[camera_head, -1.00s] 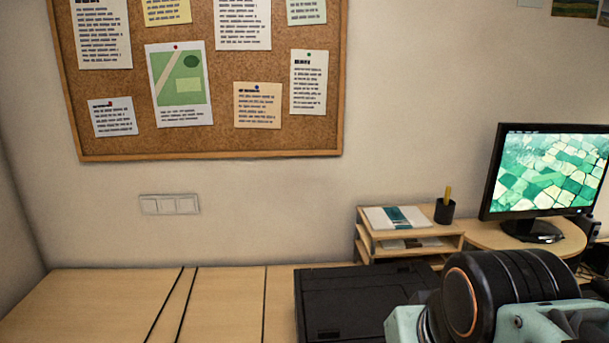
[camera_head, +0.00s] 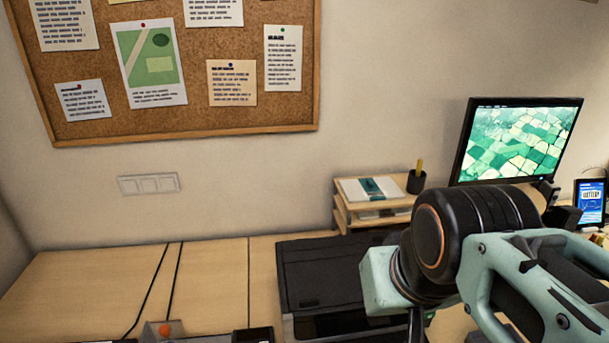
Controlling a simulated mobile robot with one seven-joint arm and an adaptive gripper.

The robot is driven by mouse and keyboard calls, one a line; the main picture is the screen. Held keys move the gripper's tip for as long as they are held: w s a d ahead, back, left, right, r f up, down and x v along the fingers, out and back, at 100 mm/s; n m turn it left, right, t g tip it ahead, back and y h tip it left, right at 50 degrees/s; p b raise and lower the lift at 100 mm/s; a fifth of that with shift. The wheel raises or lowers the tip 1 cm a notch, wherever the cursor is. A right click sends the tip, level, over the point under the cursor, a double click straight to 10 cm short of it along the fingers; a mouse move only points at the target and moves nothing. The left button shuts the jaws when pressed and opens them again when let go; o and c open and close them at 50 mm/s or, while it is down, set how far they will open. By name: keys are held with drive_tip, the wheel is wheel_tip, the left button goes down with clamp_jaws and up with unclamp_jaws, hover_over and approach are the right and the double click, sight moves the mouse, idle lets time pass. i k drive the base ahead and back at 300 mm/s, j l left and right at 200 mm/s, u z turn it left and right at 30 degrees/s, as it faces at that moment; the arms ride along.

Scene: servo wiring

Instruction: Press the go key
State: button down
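No key marked "go" can be made out in the head view. A round orange-red knob or button (camera_head: 165,329) on a small grey box (camera_head: 150,335) shows at the bottom edge, left of centre. The box is cut off by the frame, and no label on it can be read. My arm fills the lower right with black and pale teal parts, in front of the desk. My gripper's fingertips do not show, so its opening and its place relative to the box cannot be seen.
A black printer-like machine (camera_head: 305,275) stands on the wooden desk (camera_head: 80,285), right of the box. Two dark cables run across the desk behind the box. A paper tray (camera_head: 347,212), pen cup (camera_head: 416,182), monitor (camera_head: 522,140) and small lit screen (camera_head: 590,203) stand farther right.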

sight(431, 314)
drive_tip(key=j+z, duration=0.2)
drive_tip(key=z, duration=0.8)
drive_tip(key=l+u, duration=0.15)
drive_tip(key=l, duration=0.15)
drive_tip(key=k, duration=0.05)
